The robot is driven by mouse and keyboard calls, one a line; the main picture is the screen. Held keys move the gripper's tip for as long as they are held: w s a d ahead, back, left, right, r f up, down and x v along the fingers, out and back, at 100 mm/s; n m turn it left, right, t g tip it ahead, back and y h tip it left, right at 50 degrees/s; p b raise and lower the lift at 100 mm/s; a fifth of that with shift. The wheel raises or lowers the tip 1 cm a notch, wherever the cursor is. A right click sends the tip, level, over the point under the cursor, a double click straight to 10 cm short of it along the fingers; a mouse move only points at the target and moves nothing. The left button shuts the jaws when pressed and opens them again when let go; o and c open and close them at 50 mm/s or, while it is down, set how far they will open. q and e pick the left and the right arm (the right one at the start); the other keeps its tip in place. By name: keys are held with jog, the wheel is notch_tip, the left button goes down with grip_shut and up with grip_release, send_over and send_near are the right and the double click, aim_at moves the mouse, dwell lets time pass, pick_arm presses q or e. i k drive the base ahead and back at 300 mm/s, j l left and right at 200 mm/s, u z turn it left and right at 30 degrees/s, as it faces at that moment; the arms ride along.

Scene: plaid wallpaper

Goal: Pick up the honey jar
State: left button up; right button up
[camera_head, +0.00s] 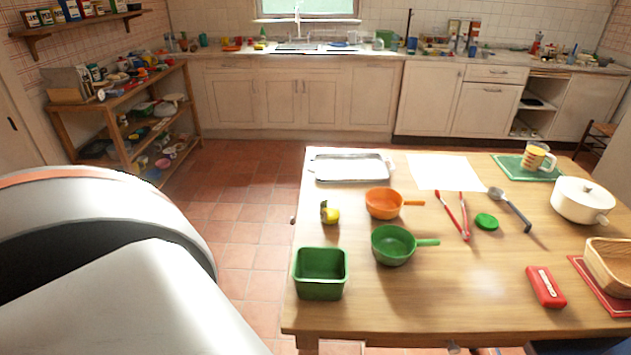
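I cannot clearly pick out a honey jar. A yellow and white cup-like container (538,158) with a handle stands upright on a green mat (508,169) at the table's back right; I cannot tell if it is the jar. A small yellow object (331,214) with a dark part sits at the table's left, behind the green square container (320,273); it is too small to name surely. A large white and grey part of my own arm fills the lower left. Neither gripper shows.
The wooden table (455,290) holds an orange pan (383,203), a green pan (392,246), red tongs (464,217), a ladle (511,210), a white pot (580,201), a red box (545,287) and a metal tray (350,168). Its front middle is clear. Cluttered shelves (125,140) stand left.

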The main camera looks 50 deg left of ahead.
aim_at(330, 204)
jog(key=u, duration=1.4)
